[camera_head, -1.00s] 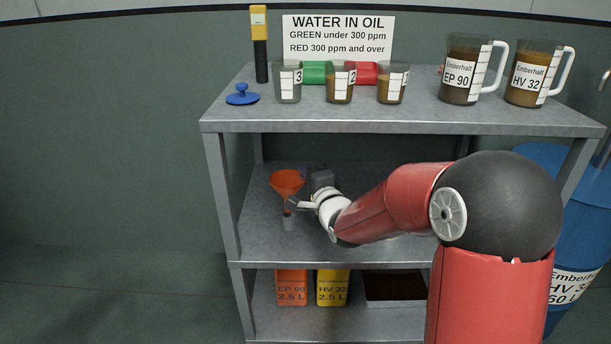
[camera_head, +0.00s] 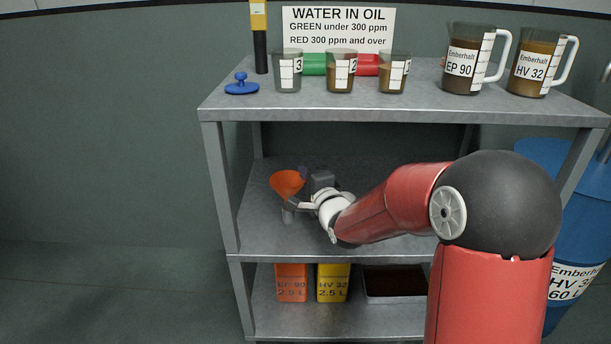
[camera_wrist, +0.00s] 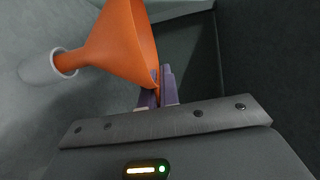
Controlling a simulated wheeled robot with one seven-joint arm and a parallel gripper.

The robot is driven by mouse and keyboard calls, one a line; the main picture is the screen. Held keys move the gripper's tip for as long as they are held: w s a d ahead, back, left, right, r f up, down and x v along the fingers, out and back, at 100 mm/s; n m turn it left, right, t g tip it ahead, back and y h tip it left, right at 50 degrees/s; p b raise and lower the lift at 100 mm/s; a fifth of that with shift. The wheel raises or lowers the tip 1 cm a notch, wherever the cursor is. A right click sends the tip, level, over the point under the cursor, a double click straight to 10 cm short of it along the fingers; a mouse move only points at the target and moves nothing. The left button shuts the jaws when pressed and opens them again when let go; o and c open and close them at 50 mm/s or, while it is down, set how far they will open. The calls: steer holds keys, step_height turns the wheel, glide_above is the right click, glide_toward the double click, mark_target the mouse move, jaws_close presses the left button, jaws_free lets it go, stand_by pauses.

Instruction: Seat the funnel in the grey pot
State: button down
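The orange funnel (camera_head: 287,182) is upright on the middle shelf's left side, wide mouth up. It also shows in the wrist view (camera_wrist: 122,38). The small grey pot (camera_head: 288,215) stands directly below it, and its pale rim (camera_wrist: 27,66) shows in the wrist view. The spout's end overlaps the pot's mouth and looks at or just inside it; how deep it sits I cannot tell. My gripper (camera_wrist: 158,92) has its purple fingers closed on the funnel's rim. In the head view my wrist partly covers the fingers.
The top shelf above holds beakers, jugs and a blue lid (camera_head: 241,85). An orange container (camera_head: 292,282) and a yellow one (camera_head: 333,282) stand below. A shelf post (camera_head: 222,185) is at left.

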steer(key=shift+f+b, duration=1.15)
steer(key=shift+f, duration=0.3)
steer(key=c, duration=2.1)
jaws_free()
steer(key=o, duration=0.5)
steer(key=shift+o, duration=0.2)
steer(key=v, duration=0.7)
steer(key=shift+s+d, duration=0.15)
steer(key=shift+s, duration=0.2)
